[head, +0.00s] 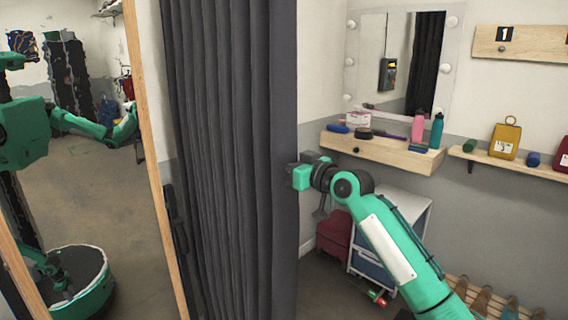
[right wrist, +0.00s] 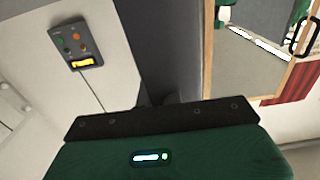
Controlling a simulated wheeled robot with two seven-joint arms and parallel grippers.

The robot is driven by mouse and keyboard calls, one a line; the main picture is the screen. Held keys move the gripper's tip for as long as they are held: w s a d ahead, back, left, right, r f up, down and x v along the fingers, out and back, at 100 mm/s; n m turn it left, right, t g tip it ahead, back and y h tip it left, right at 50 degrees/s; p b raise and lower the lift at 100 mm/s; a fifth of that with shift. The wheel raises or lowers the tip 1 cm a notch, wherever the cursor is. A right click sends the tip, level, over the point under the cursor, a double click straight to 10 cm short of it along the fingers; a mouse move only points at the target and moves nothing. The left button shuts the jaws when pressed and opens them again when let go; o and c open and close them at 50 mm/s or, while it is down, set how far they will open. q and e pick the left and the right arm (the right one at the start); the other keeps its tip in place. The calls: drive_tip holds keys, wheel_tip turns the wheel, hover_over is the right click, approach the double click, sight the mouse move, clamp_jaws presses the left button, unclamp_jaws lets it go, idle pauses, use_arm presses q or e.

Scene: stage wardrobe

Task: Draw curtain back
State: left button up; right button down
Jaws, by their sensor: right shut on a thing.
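The dark grey curtain (head: 232,150) hangs in tall folds in the middle of the head view, from the top edge down past the bottom. My right gripper (head: 300,172) is at the curtain's right edge, about halfway down the picture, and is shut on it. The curtain's folds hide the fingertips. In the right wrist view the curtain (right wrist: 172,45) is a dark band running up from the gripper body. My left gripper is not directly in view.
A wood-framed mirror (head: 150,130) at left reflects me. A shelf (head: 385,152) with bottles stands below a lit mirror (head: 400,60). A white cabinet (head: 405,215) and a red case (head: 333,235) are under it. The right wrist view shows a wall control panel (right wrist: 78,45).

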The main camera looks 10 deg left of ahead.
use_arm(q)
drive_tip(key=shift+d, duration=0.25)
use_arm(e)
drive_tip(key=c, duration=1.6)
unclamp_jaws()
use_arm(q)
drive_tip(key=shift+w+a, duration=0.1)
use_arm(e)
drive_tip(key=shift+o, duration=0.2)
use_arm(q)
drive_tip(key=shift+a, duration=0.1)
